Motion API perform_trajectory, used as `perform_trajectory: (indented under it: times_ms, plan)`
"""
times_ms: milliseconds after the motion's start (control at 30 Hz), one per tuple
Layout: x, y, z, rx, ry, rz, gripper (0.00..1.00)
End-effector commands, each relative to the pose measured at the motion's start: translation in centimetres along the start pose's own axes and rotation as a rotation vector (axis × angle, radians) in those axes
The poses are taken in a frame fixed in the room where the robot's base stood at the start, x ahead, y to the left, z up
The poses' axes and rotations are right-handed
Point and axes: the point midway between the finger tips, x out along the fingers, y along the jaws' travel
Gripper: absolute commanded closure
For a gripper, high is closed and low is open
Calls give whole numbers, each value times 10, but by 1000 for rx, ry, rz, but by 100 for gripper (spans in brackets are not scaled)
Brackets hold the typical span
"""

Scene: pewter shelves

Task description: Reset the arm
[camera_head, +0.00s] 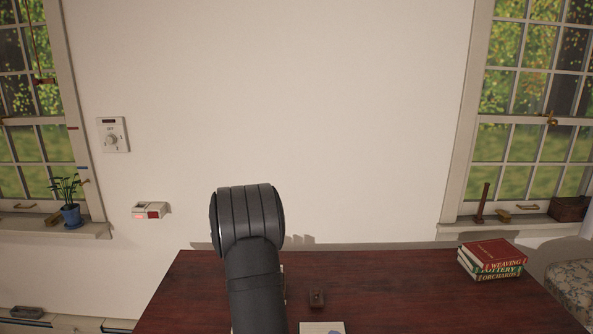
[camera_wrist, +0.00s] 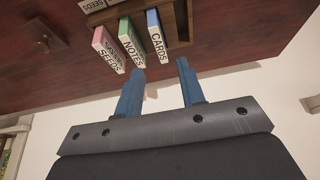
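My gripper (camera_wrist: 160,66) shows in the wrist view with its two blue fingers spread apart. The space between them is empty. A pink SEEDS box (camera_wrist: 108,50), a green NOTES box (camera_wrist: 132,43) and a blue CARDS box (camera_wrist: 155,36) appear beyond the fingertips, at a wooden rack (camera_wrist: 181,22). The fingers look apart from them. In the head view my dark arm rises in front of the table, and the gripper itself is hidden.
The dark red table (camera_head: 400,290) holds a stack of books (camera_head: 493,258) at its right and a small dark block (camera_head: 316,298) near the middle. A pale object (camera_head: 315,327) is cut off at the bottom edge. The table's right half is mostly clear.

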Motion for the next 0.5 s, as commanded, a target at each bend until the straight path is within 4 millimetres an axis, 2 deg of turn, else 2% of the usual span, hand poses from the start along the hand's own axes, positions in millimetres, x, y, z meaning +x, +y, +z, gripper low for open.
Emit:
perform_trajectory:
  times_ms: [200, 500]
  plan:
    - [15, -21, -23, 0, 0, 0, 64]
    - [28, -41, -42, 1, 1, 0, 64]
